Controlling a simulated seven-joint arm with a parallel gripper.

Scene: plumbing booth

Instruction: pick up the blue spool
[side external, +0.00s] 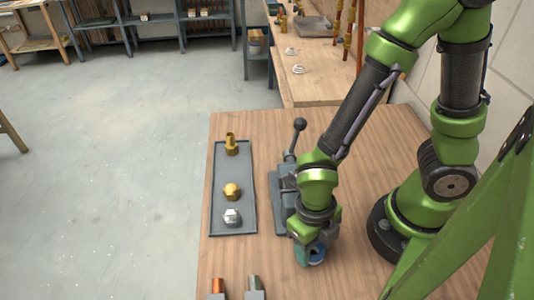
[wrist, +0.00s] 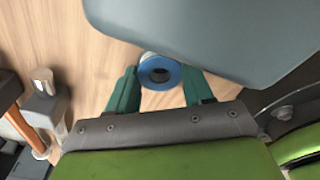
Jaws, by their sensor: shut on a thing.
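The blue spool (wrist: 161,72) is a ring with a dark centre hole and a pale part behind it, seen in the wrist view between two teal fingers. My gripper (wrist: 160,86) is shut on it, with one finger at each side. In the side external view, my gripper (side external: 311,255) is low over the near part of the wooden table, and the blue spool (side external: 318,253) shows partly between the fingers. The fingers hide some of it. I cannot tell whether the spool touches the table.
A grey tray (side external: 246,214) with brass and silver fittings lies to the left. A grey tool with a ball-ended lever (side external: 292,138) stands just behind my gripper. Grey blocks holding a copper piece (side external: 217,287) and a grey piece (side external: 253,283) stand at the near edge.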

